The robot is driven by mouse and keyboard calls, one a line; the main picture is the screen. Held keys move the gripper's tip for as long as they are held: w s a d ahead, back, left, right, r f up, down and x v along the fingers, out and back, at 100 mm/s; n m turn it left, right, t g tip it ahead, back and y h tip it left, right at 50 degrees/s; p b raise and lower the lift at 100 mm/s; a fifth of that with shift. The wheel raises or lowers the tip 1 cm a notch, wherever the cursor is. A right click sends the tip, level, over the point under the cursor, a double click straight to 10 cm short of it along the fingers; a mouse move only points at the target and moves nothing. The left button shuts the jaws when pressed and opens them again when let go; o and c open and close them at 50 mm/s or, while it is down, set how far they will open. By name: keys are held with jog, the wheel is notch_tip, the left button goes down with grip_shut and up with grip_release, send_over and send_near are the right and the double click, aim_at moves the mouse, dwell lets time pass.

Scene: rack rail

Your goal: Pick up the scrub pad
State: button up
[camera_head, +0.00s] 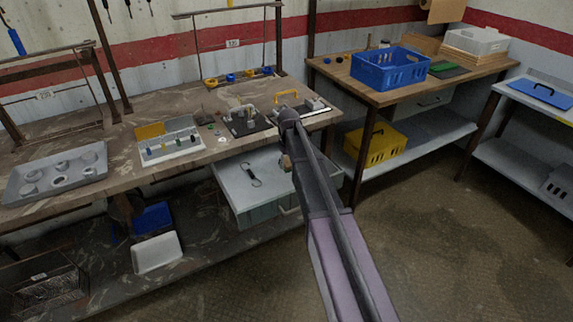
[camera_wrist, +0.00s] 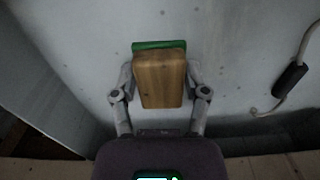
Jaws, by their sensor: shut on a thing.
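The scrub pad (camera_wrist: 158,88) is a wooden block with a green layer along its far edge. In the wrist view it sits between the two fingers of my gripper (camera_wrist: 160,76), which are shut on its sides. In the head view a small tan part of the pad (camera_head: 286,162) shows beside my arm, over the pale drawer below the bench. My arm hides most of the gripper there.
The pale drawer (camera_head: 226,178) is under the bench (camera_head: 120,160) and holds a dark hooked tool (camera_head: 251,175), also in the wrist view (camera_wrist: 290,78). A yellow crate (camera_head: 376,150) stands on the lower shelf to the right. A blue crate (camera_head: 390,68) stands above it.

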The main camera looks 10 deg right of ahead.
aim_at(289, 163)
jog(key=shift+w+r+p, duration=0.1)
jog(key=shift+r+p, duration=0.1)
jog(key=shift+p, duration=0.1)
notch_tip(289, 163, up, 9)
jog(key=p, duration=0.9)
jog(key=shift+r, duration=0.2)
dwell(0.4)
jog(key=o, duration=0.5)
jog(key=shift+c, duration=0.2)
jog(key=c, duration=0.3)
jog(key=shift+s, duration=0.2)
